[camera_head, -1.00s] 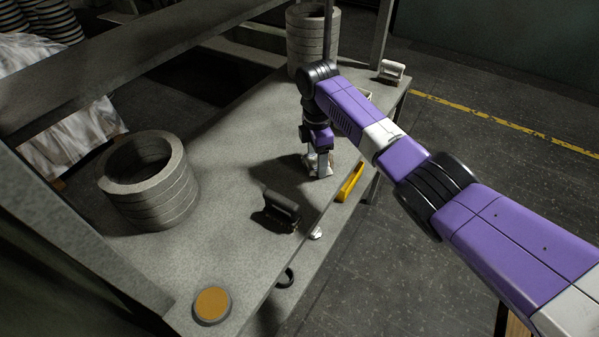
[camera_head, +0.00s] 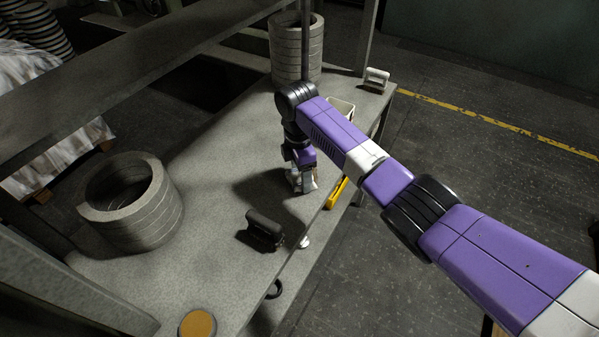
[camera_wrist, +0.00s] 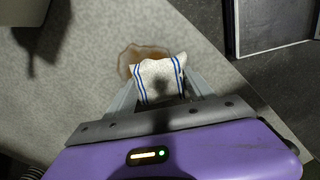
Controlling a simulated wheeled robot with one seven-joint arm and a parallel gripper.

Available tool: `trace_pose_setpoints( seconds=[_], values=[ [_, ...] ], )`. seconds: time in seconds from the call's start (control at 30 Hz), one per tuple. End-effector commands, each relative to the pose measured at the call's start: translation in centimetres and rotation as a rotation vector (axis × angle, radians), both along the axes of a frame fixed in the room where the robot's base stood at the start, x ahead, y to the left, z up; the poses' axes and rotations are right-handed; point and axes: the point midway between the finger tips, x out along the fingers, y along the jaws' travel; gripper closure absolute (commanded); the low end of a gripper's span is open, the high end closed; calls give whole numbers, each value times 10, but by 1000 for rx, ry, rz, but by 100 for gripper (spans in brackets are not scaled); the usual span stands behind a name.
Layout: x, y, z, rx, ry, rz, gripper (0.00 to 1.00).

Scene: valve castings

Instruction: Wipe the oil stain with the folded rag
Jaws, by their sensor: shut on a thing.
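The folded rag (camera_wrist: 160,80) is white with blue stripes and is held between the fingers of my gripper (camera_wrist: 160,92) in the wrist view. The brown oil stain (camera_wrist: 128,62) lies on the grey table top, its far and left edge showing past the rag, which covers the rest. In the head view my gripper (camera_head: 304,186) points down at the table near its right edge, with the rag (camera_head: 293,180) partly hidden by it. I cannot tell whether the rag touches the table.
A dark handled block (camera_head: 264,231) stands left of the table's front edge. A yellow item (camera_head: 337,192) and a white container (camera_head: 341,108) are near my arm. Stacked grey rings stand at left (camera_head: 130,205) and back (camera_head: 297,50). An orange-topped disc (camera_head: 197,324) is at the near corner.

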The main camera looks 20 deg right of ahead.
Motion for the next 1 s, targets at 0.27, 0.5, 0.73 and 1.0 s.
trace_pose_setpoints(
  seconds=[0.27,0.5,0.73,1.0],
  values=[
    [10,-22,27,25,-37,-65,88],
    [-1,-8,29,25,-37,-66,88],
    [-5,0,27,25,-40,-65,88],
    [-17,17,29,21,-43,-62,88]
  ],
)
